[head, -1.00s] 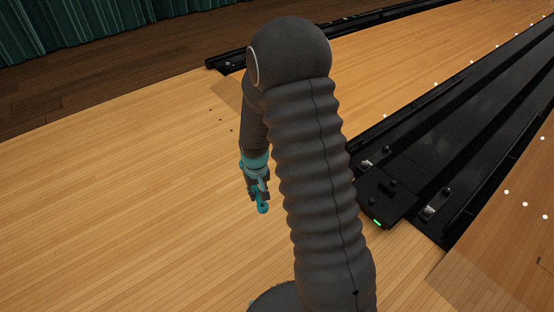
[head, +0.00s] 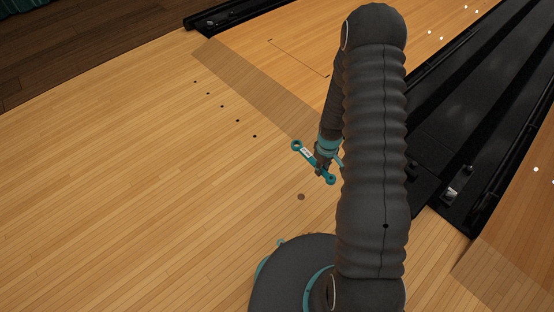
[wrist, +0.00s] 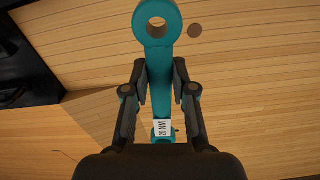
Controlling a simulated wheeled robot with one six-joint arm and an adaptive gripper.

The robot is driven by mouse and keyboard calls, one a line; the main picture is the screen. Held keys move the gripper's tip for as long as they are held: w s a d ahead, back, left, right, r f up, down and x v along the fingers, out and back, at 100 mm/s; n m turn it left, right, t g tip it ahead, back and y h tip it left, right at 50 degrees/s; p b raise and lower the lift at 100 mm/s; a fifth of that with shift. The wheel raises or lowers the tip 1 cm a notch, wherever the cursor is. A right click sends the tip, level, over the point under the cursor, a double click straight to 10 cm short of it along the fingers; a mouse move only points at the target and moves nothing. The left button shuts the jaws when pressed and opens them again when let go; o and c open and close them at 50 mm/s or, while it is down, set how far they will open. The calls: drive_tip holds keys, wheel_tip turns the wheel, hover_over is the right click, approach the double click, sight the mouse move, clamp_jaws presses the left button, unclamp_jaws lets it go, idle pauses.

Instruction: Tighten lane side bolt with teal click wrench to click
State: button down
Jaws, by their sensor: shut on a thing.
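The teal click wrench (head: 308,155) is in my gripper (head: 321,168), held above the wooden floor in the head view. The wrist view shows the same wrench (wrist: 160,75) between the two fingers of my gripper (wrist: 158,75). Its ring end points away from the palm, and a white label reading 20 NM sits near the palm. My gripper is shut on the handle. The black lane side fixture (head: 452,192) with small metal fittings lies right of my arm, partly hidden by it. I cannot tell which fitting is the lane side bolt.
Black gutter channels (head: 480,90) run up the right side. A dark edge piece (wrist: 25,60) shows at the left of the wrist view. The wooden floor (head: 120,190) on the left is open, with a dark round spot (head: 301,197) near the wrench.

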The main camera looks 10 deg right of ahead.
drive_tip(key=shift+n, duration=0.7)
drive_tip(key=f, duration=0.1)
drive_tip(key=d+f, duration=0.1)
drive_tip(key=s+f, duration=0.1)
drive_tip(key=shift+d+f, duration=0.15)
drive_tip(key=shift+f, duration=0.25)
drive_tip(key=b, duration=0.2)
hover_over(298, 177)
wheel_tip(298, 177, down, 7)
drive_tip(key=shift+w, duration=0.1)
drive_tip(key=shift+f, duration=1.8)
drive_tip(key=c, duration=0.9)
unclamp_jaws()
drive_tip(key=shift+c, duration=0.2)
drive_tip(key=shift+f, duration=0.1)
